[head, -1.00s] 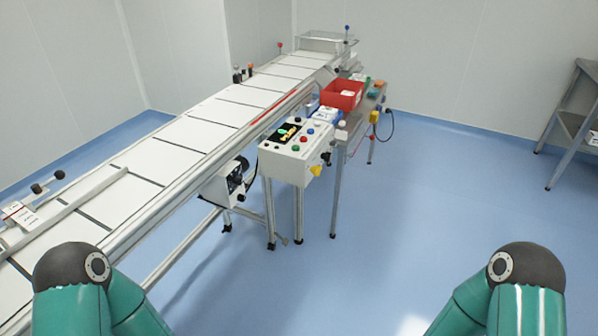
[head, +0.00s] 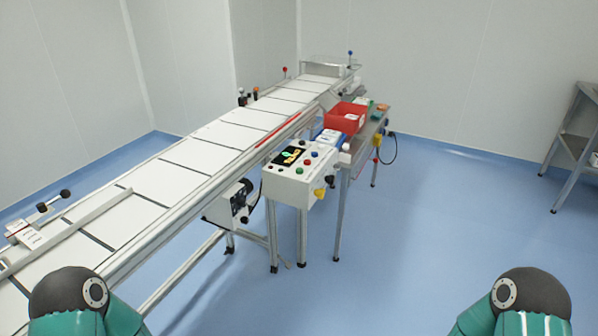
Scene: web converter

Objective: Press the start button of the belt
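The belt (head: 172,181) runs from the lower left to the back centre, with white segments split by dark lines. A white control box (head: 283,187) stands on legs at its right side. Its sloped panel holds a small lit screen (head: 290,156) and several coloured buttons. A green button (head: 299,170) sits near the panel's front edge, with a red one (head: 307,162) and a blue one (head: 314,154) beside it. Labels are too small to read. Only my teal and black arm parts show at the bottom corners, well short of the box. Both grippers are out of view.
A side table behind the box carries a red bin (head: 346,117) and small items. A grey motor unit (head: 229,204) hangs under the belt. A metal shelf (head: 577,140) stands at the right. The blue floor (head: 430,235) in front and to the right is clear.

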